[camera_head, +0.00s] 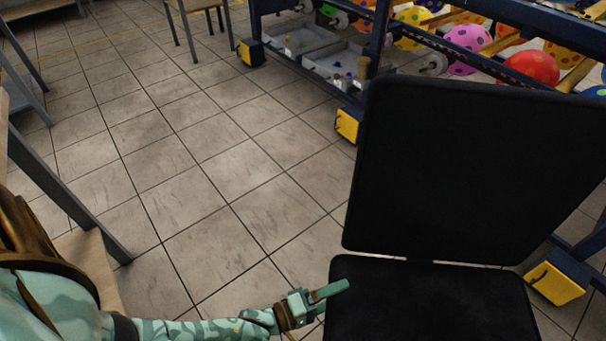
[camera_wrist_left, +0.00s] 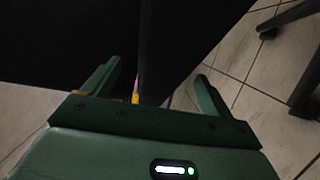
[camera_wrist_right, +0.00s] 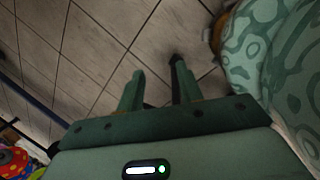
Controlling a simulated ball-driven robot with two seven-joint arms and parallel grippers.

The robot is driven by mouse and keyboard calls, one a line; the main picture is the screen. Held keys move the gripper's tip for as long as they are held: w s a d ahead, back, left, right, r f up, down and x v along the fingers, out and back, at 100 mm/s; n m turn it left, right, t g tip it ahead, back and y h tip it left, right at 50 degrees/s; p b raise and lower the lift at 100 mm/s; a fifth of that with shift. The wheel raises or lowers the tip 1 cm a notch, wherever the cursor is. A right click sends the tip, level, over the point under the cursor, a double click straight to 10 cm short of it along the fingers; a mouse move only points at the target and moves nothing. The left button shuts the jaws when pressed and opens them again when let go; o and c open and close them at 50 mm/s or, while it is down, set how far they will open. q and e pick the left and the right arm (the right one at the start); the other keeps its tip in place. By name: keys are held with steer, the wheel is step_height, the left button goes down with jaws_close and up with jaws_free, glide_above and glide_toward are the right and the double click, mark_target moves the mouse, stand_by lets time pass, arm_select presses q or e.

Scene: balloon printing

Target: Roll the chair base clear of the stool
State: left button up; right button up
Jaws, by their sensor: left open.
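A black office chair fills the right of the head view, with its upright backrest (camera_head: 485,175) and its seat (camera_head: 430,300). My left gripper (camera_head: 335,290) is open beside the seat's left edge. In the left wrist view its fingers (camera_wrist_left: 155,75) are apart in front of black chair panels (camera_wrist_left: 60,40); contact is unclear. Dark legs of a chair base (camera_wrist_left: 300,95) show at the right of that view. My right gripper (camera_wrist_right: 155,75) is open and empty over floor in the right wrist view, outside the head view. A wood-topped, thin-legged seat (camera_head: 200,5), possibly the stool, stands at the top.
A blue rack (camera_head: 375,45) with yellow-covered feet (camera_head: 347,125) and spotted balloons (camera_head: 468,40) stands behind the chair. Grey bins (camera_head: 300,40) sit low in it. A metal leg (camera_head: 60,185) and wooden surfaces line the left. The tiled floor (camera_head: 210,150) between is clear.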

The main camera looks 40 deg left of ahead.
arm_select(q)
steer(key=shift+s, duration=0.15)
steer(key=p+v, duration=0.3)
steer(key=v, duration=1.3)
arm_select(e)
steer(key=s+f+m+g+y, duration=0.1)
steer(key=s+f, duration=0.7)
steer(key=s, duration=0.2)
steer(key=shift+a, duration=0.45)
arm_select(q)
steer(key=shift+a+f, duration=0.1)
steer(key=shift+a, duration=0.05)
steer(key=shift+s, duration=0.1)
